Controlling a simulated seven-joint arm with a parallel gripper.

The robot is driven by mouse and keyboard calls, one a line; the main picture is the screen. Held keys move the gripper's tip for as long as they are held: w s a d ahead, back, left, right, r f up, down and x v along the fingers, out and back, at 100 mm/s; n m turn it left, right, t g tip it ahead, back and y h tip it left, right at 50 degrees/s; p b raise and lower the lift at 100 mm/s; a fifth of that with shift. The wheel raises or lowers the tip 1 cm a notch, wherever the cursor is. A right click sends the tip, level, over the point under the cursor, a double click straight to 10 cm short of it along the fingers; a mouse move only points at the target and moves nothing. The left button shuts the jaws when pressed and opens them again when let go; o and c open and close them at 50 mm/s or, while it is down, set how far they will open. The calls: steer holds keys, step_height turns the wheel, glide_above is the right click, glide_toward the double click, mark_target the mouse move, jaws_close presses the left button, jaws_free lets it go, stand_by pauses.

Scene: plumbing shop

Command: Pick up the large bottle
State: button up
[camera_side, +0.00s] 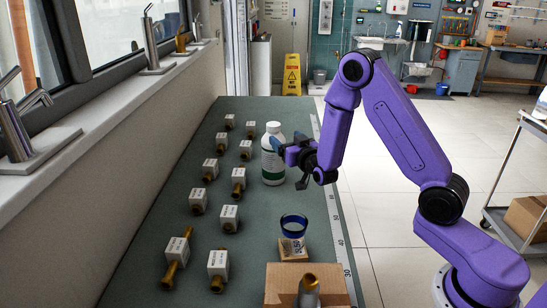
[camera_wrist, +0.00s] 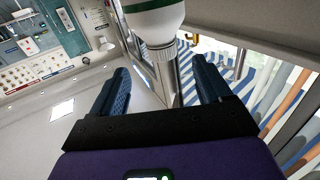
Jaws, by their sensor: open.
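The large bottle (camera_side: 272,160) is white with a green and white label and a white cap. It stands upright on the green bench near its far right part. My gripper (camera_side: 283,150) is at the bottle's right side, at the height of its upper part, and one blue finger overlaps the bottle in the picture. In the wrist view my gripper (camera_wrist: 161,75) has its two blue fingers wide apart with nothing held. The bottle (camera_wrist: 155,15) shows inverted at the top centre, cap down, in line with the gap. Contact cannot be told.
Several white blocks with brass fittings (camera_side: 198,201) stand in two rows along the bench's left side. A blue-rimmed glass cup (camera_side: 293,228) stands on a small wooden block. A cardboard box (camera_side: 335,285) with a metal fitting is at the near end. A windowsill wall borders the left.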

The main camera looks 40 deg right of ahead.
mark_target(271, 125)
steer(key=shift+x, duration=5.55)
steer(key=shift+f, duration=0.15)
steer(key=shift+a, duration=0.1)
jaws_close()
steer(key=shift+r, duration=0.2)
